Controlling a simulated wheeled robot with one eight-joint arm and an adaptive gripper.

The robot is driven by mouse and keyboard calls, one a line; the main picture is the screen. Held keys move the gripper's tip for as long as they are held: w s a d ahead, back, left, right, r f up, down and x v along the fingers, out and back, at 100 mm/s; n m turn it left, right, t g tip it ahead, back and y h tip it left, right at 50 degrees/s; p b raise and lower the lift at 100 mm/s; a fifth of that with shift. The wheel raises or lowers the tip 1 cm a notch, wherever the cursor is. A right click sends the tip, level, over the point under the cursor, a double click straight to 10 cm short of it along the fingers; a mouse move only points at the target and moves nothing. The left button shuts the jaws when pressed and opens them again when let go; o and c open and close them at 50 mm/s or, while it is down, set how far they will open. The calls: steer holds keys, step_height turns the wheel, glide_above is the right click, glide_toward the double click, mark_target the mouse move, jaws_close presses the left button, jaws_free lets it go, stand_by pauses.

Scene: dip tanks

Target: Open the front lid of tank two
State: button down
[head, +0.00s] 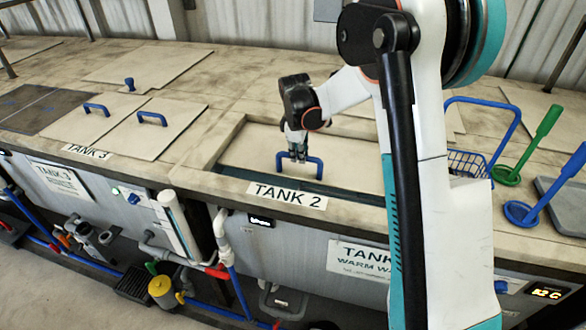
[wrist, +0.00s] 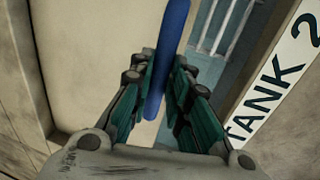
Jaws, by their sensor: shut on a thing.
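The front lid of tank two (head: 352,157) is a pale panel with a blue bar handle (head: 315,161), behind the TANK 2 label (head: 287,196). A narrow strip of the blue-grey tank inside (head: 350,194) shows between the lid's front edge and the rim, so the lid stands partly open. My gripper (head: 297,154) is shut on the handle from above. In the wrist view the blue handle (wrist: 168,55) runs between my teal fingers, with the lid (wrist: 90,60) left and the opening (wrist: 222,35) right. My arm hides part of the lid's right side.
Tank three's closed lids with blue handles (head: 151,118) lie to the left. A blue basket (head: 467,161), a green ladle (head: 530,150) and a blue ladle (head: 545,195) lie to the right. Pipes and a yellow canister (head: 163,292) stand below the front.

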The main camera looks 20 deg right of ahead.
steer(key=w+d, duration=0.4)
steer(key=w, duration=0.2)
steer(key=w+d, duration=0.4)
steer(key=w, duration=0.2)
steer(key=w+d, duration=0.4)
steer(key=w, duration=0.2)
steer(key=shift+w+d, duration=0.15)
steer(key=shift+w, duration=0.1)
steer(key=c, duration=1.5)
jaws_free()
steer(key=shift+r, duration=0.1)
steer(key=r, duration=0.4)
steer(key=s+a+r, duration=0.1)
steer(key=r, duration=0.2)
steer(key=s+r, duration=0.1)
steer(key=r, duration=0.3)
steer(key=shift+a+r, duration=0.15)
steer(key=shift+r, duration=0.15)
